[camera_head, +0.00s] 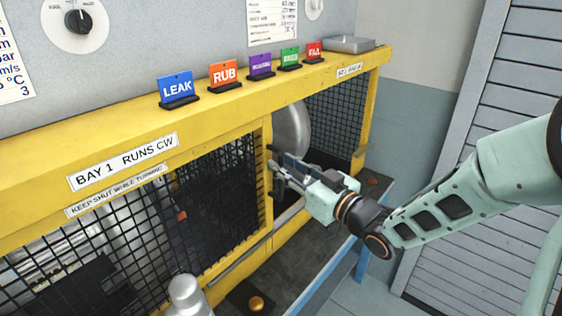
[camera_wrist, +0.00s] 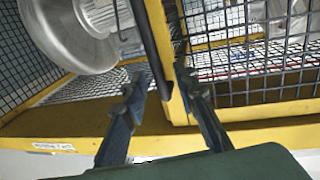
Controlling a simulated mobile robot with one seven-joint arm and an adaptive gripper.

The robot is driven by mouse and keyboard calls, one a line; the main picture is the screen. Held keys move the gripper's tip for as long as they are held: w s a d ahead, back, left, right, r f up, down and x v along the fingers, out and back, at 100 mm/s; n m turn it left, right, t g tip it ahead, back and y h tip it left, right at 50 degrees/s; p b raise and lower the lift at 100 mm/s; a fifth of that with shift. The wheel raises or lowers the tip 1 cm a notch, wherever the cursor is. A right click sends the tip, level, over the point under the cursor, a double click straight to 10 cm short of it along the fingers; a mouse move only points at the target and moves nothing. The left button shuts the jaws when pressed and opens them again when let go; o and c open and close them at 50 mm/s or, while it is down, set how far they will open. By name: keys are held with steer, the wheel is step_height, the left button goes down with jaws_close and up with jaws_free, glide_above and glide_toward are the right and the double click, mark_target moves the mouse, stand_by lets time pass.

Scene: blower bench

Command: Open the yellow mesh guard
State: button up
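The yellow mesh guard shows as yellow frames with black mesh; one mesh panel (camera_head: 215,195) is on the left of the head view. My gripper (camera_head: 274,172) is at the yellow upright, at the panel's right edge. In the wrist view my gripper's fingers (camera_wrist: 160,88) are apart, with the yellow upright (camera_wrist: 164,45) and a dark bar (camera_wrist: 150,40) between or just beyond the tips. I cannot tell whether they touch. A silver blower housing (camera_head: 291,130) shows right of the upright with no mesh in front. The hinge side is unclear.
Several coloured signs, including a blue one (camera_head: 176,88), and a grey tray (camera_head: 348,44) stand on the yellow top beam (camera_head: 120,140). A second mesh section (camera_head: 335,115) is at the right end. A silver cylinder (camera_head: 187,296) is at the front. The floor (camera_head: 362,298) front right is clear.

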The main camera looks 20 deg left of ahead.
steer(key=shift+x, duration=0.85)
steer(key=shift+c, duration=0.5)
jaws_close()
